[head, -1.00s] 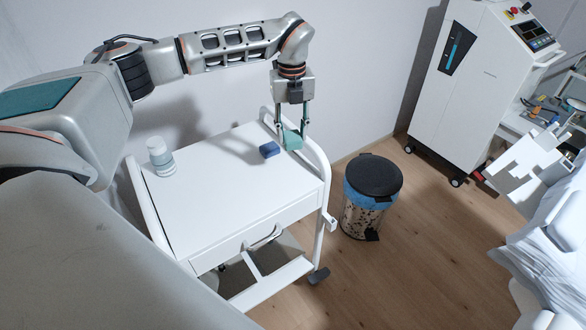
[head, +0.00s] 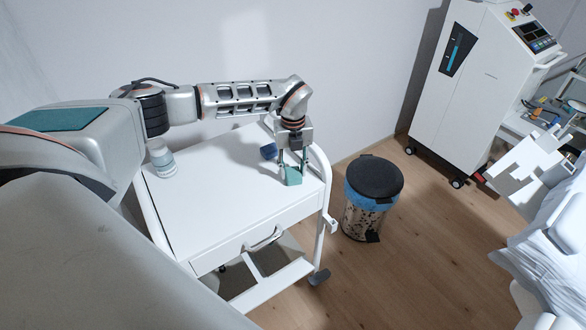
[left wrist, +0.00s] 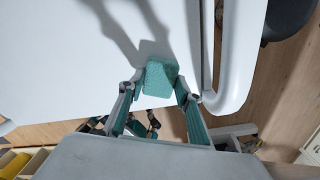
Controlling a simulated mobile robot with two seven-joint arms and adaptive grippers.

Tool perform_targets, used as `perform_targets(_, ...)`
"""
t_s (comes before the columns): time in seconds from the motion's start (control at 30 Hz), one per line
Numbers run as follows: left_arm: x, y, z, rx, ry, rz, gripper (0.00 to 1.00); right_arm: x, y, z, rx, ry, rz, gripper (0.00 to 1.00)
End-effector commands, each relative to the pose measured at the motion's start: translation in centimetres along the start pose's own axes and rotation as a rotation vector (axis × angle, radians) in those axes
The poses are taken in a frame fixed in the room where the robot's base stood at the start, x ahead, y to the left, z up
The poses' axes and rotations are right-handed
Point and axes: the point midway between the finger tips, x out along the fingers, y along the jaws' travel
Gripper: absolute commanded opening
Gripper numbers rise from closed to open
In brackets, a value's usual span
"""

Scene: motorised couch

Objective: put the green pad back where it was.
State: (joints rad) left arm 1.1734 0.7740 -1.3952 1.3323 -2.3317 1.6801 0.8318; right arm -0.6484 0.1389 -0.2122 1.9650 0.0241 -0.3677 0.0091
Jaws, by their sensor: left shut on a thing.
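The green pad (head: 292,177) is a small block at the right part of the white trolley top (head: 225,205). It also shows in the left wrist view (left wrist: 160,80), between the fingertips. My left gripper (head: 292,172) points down and is shut on the pad. The pad is at or just above the trolley top; I cannot tell if it touches. My right gripper is not in view.
A white bottle (head: 162,160) stands at the trolley's left back. The trolley's white side rail (head: 320,170) rises close right of the gripper. A pedal bin (head: 372,195) stands on the floor to the right. The trolley top's middle and front are clear.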

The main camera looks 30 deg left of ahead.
Motion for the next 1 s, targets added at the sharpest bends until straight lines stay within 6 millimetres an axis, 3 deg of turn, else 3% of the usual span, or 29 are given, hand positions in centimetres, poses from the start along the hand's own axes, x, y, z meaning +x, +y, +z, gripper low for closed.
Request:
perform_targets(0.3,0.3,0.0,0.0,0.000,-0.001,0.000,0.14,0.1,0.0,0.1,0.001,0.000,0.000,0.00)
perform_targets(0.33,0.3,0.0,0.0,0.000,-0.001,-0.001,0.39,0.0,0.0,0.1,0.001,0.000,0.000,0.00)
perform_targets(0.4,0.2,0.0,0.0,0.000,-0.001,0.000,0.51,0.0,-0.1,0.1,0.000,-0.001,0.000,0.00)
perform_targets(0.77,0.0,0.0,0.1,0.000,-0.001,-0.001,0.51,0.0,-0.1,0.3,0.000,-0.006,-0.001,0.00)
perform_targets(1.0,-3.2,-0.1,0.2,0.001,-0.005,-0.004,0.51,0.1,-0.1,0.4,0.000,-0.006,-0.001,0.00)
